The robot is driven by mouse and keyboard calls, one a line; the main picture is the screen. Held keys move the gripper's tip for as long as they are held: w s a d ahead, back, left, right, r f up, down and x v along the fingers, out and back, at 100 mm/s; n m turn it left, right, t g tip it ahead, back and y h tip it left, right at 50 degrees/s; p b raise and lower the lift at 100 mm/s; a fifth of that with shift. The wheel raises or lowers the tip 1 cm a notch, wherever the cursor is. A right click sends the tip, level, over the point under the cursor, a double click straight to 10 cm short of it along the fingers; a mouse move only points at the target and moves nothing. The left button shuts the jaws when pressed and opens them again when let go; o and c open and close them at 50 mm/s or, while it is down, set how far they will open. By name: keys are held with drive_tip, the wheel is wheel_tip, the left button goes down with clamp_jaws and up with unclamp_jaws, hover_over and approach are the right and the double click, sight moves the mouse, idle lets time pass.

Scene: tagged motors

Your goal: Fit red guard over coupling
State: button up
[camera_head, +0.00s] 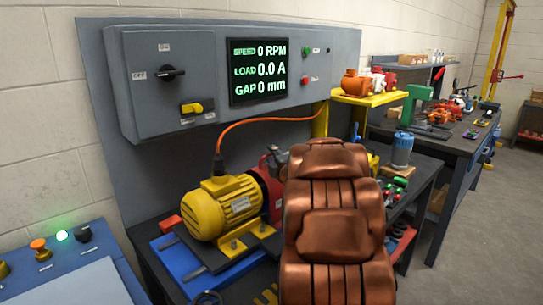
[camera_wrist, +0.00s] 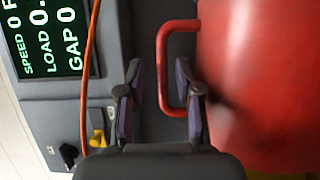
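The red guard (camera_wrist: 250,80) fills the right side of the wrist view, with its U-shaped red handle (camera_wrist: 163,70) on its left. My gripper (camera_wrist: 158,85) is open, with one finger on each side of the handle's long bar. The right finger overlaps the loop in the picture; I cannot tell how deep it reaches. In the head view, a red part that looks like the guard (camera_head: 267,188) shows beside the yellow motor (camera_head: 222,205), partly behind my copper-coloured arm. My gripper (camera_head: 273,158) shows small just above it. The coupling is hidden in both views.
A grey panel (camera_head: 160,80) with a display reading 0 RPM, 0.0 A and 0 mm stands behind the motor. An orange cable (camera_head: 262,119) runs from motor to panel. A blue tray (camera_head: 175,258) lies in front. A second bench (camera_head: 450,140) with tools stands right.

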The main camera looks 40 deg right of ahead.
drive_tip(key=b+v, duration=0.1)
drive_tip(key=v, duration=0.9)
drive_tip(key=shift+s+b, duration=0.35)
drive_tip(key=shift+s, duration=0.05)
drive_tip(key=shift+a, duration=0.2)
drive_tip(key=s+a+f+m+g+y, duration=0.1)
drive_tip(key=s+a+f+m+g, duration=0.2)
drive_tip(key=a+f+m+g, duration=0.45)
drive_tip(key=s+a+f+m+g+y, duration=0.1)
drive_tip(key=s+a+f+m+g, duration=0.3)
drive_tip(key=a, duration=0.6)
drive_tip(key=s+a+f+g+y, duration=0.1)
drive_tip(key=s+a, duration=0.2)
drive_tip(key=a, duration=0.1)
drive_tip(key=s+a+f+g+y, duration=0.1)
drive_tip(key=s+a+f, duration=0.1)
drive_tip(key=a, duration=0.3)
drive_tip(key=s+a+f+m+g+y, duration=0.1)
drive_tip(key=s+a+f, duration=0.1)
drive_tip(key=s+a, duration=0.2)
drive_tip(key=shift+s+a+f+y, duration=0.2)
drive_tip(key=shift+s+y, duration=0.1)
drive_tip(key=shift+s, duration=0.1)
drive_tip(key=s+a+g+y, duration=0.1)
drive_tip(key=s+a+g, duration=0.2)
drive_tip(key=s+a, duration=0.5)
drive_tip(key=s, duration=0.3)
drive_tip(key=shift+m+g+y, duration=0.35)
drive_tip(key=shift+y, duration=0.05)
